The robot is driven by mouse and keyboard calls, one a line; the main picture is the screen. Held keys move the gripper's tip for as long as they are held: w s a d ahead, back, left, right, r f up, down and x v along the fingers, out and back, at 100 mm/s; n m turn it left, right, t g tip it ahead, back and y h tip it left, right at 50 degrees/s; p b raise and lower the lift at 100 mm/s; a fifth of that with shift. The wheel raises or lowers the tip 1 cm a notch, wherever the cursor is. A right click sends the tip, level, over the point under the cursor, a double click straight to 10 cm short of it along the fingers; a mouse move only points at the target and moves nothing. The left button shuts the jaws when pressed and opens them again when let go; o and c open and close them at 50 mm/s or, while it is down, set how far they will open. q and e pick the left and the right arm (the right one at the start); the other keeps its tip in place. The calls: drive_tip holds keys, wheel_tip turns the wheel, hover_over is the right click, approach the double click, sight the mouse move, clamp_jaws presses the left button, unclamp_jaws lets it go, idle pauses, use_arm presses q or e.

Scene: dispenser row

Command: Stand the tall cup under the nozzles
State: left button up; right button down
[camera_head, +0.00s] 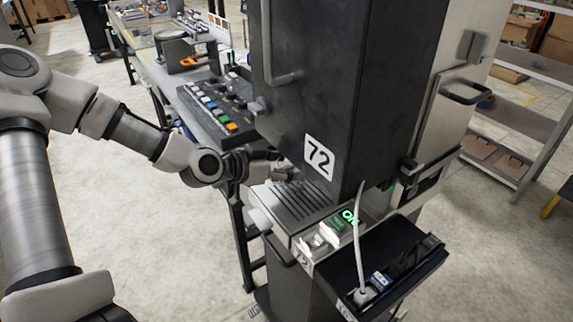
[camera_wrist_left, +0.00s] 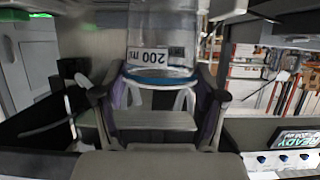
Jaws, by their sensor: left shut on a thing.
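My left gripper (camera_head: 268,165) reaches in from the left, beside the tall dark dispenser (camera_head: 345,90) marked 72 and just above the back left of its slotted drip tray (camera_head: 300,205). In the left wrist view my left gripper (camera_wrist_left: 160,100) is shut on a clear cup (camera_wrist_left: 162,30) with a "200 ml" label and a blue band. The label appears upside down in that view. The cup does not show clearly in the head view, where the dispenser body hides that area. The nozzles cannot be made out. My right gripper is not in view.
A lit green ON switch (camera_head: 348,215) sits at the drip tray's front. A black open bin (camera_head: 418,262) with small items and a white cable juts out at the right. A keypad with coloured buttons (camera_head: 215,108) lies on the bench behind my left arm. A shelf rack (camera_head: 520,125) stands right.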

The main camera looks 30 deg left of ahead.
use_arm(q)
drive_tip(key=shift+s+f, duration=0.15)
drive_tip(key=shift+s, duration=0.05)
drive_tip(key=shift+a+f, duration=0.1)
drive_tip(key=shift+w+f+b, duration=0.1)
drive_tip(key=shift+f+b, duration=0.2)
drive_tip(key=shift+b, duration=0.15)
drive_tip(key=o, duration=1)
drive_tip(key=shift+r, duration=0.15)
